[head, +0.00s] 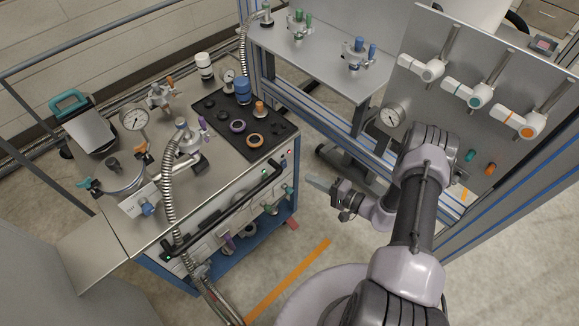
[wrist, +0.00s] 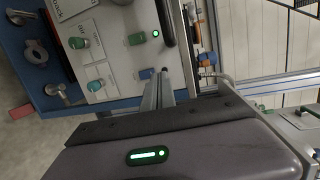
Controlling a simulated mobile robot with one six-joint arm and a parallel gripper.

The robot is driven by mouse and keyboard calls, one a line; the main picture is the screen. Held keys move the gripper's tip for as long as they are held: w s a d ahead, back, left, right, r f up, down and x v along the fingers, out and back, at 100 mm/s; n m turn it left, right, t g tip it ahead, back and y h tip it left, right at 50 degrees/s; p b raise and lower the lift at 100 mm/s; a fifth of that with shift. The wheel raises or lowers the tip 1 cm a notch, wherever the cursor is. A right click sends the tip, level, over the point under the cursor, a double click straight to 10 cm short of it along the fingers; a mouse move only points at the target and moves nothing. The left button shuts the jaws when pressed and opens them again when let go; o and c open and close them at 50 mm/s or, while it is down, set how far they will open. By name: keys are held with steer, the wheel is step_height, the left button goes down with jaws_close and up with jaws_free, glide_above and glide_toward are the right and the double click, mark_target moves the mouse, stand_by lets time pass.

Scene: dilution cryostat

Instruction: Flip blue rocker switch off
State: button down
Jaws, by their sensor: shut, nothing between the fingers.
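The blue rocker switch (wrist: 147,73) is small on the pale front panel (wrist: 115,55) of the cart in the wrist view. It lies just left of my fingertips, and I cannot tell which way it is tipped. I cannot make it out in the head view. A green rocker switch (wrist: 137,39) sits above it in the wrist view, with a lit green lamp (wrist: 155,33) beside it. My gripper (wrist: 163,78) is shut and empty, pointing at the panel. In the head view my gripper (head: 310,181) is off the cart's right end, with a visible gap to the panel.
Two green knobs (wrist: 78,43) (wrist: 95,85) sit on the same panel. A black handle bar (head: 225,215) runs along the cart's front edge, and shows near the switches. An upright panel with valves and a gauge (head: 391,117) stands right of the cart.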

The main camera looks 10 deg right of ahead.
step_height(320, 180, down, 6)
steer(key=s+d+m+t+h, duration=0.1)
steer(key=s+h, duration=0.1)
steer(key=shift+s+d+m+t, duration=0.3)
steer(key=shift+w+a, duration=0.1)
steer(key=shift+w, duration=0.05)
steer(key=b, duration=0.5)
glide_toward(284, 164)
steer(key=w+a+f, duration=0.3)
steer(key=w+f, duration=0.1)
steer(key=shift+w+a+r, duration=0.25)
steer(key=shift+w+r, duration=0.1)
steer(key=shift+w, duration=0.35)
